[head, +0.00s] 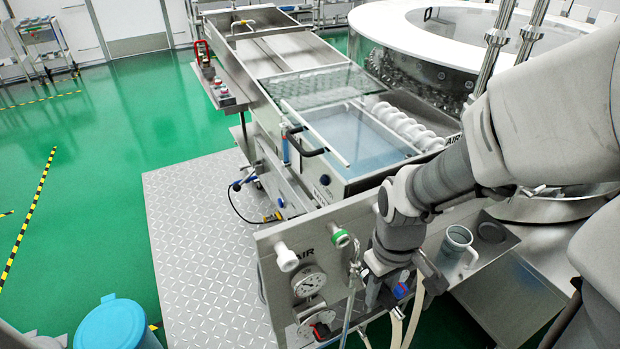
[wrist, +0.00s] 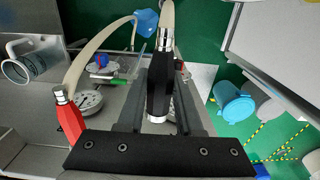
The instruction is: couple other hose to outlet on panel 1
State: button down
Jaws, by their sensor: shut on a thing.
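In the wrist view my gripper (wrist: 161,82) is shut on a black hose coupling (wrist: 158,100) with a metal end, from which a cream hose (wrist: 167,10) runs away. Another cream hose carries a red coupling (wrist: 68,122) at the lower left. In the head view my gripper (head: 388,290) is just right of a grey panel (head: 270,240) marked AIR. The panel bears gauges (head: 308,281), a white fitting (head: 287,257) and a green-ringed fitting (head: 341,239). Cream hoses (head: 414,318) hang below my gripper. I cannot tell which fitting is the outlet; my arm hides part of the panel.
A grey jug (head: 457,245) stands on a metal shelf right of my gripper. A blue bin (head: 108,326) is on the floor at lower left. The washer tank (head: 365,140) lies behind the panel. The tread-plate floor (head: 205,220) left of the panel is clear.

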jog(key=shift+w, duration=0.1)
dwell(0.3)
jog(key=shift+w+a, duration=0.5)
jog(key=shift+w, duration=0.3)
jog(key=shift+w+a, duration=0.55)
jog(key=shift+w, duration=0.25)
jog(key=shift+w+a, duration=0.5)
jog(key=shift+w, duration=0.3)
jog(key=shift+w+a, duration=0.35)
jog(key=shift+w, duration=0.25)
dwell(0.7)
jog(key=c, duration=0.5)
grip_release()
jog(key=shift+r, duration=0.1)
notch_tip(320, 180, up, 17)
jog(key=p, duration=0.2)
jog(key=s+d+r+m+t, duration=0.3)
jog(key=s+d+m+t, duration=0.2)
jog(key=s, duration=0.6)
jog(key=d+m, duration=0.1)
jog(key=d, duration=0.1)
jog(key=shift+d+r+t, duration=0.25)
jog(key=shift+d+t, duration=0.05)
jog(key=shift+d, duration=0.1)
